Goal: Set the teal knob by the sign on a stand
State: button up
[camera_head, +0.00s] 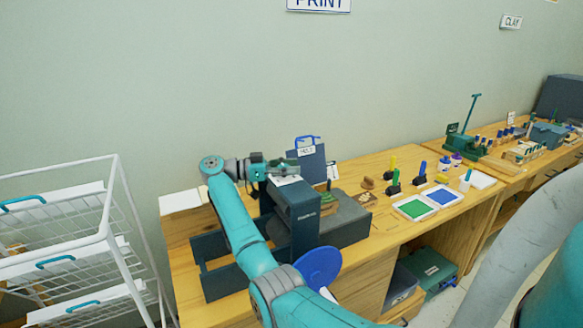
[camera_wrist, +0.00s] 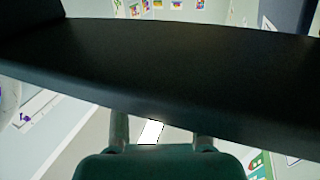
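My gripper (camera_head: 290,166) hangs over the top of a dark blue box-like machine (camera_head: 305,222) on the wooden table, beside a dark upright panel (camera_head: 312,168) with a white tag and blue handle. In the wrist view my gripper (camera_wrist: 162,130) has its two fingers well apart, with a pale strip between them. Their tips are hidden by a wide dark surface (camera_wrist: 160,62). I cannot pick out the teal knob in either view. A small white upright card (camera_head: 332,171) stands right of the panel; I cannot tell whether it is the sign on a stand.
Left of the machine is an open dark frame (camera_head: 222,282). Right of it are colored-handled tools (camera_head: 393,182) and green and blue ink pads (camera_head: 414,208). A white wire rack (camera_head: 110,235) stands left of the table. A second bench (camera_head: 520,172) continues right. Wood shows bare between items.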

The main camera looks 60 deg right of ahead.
jog(key=shift+s, duration=0.1)
notch_tip(320, 180, up, 10)
dwell(0.6)
jog(key=shift+o, duration=0.3)
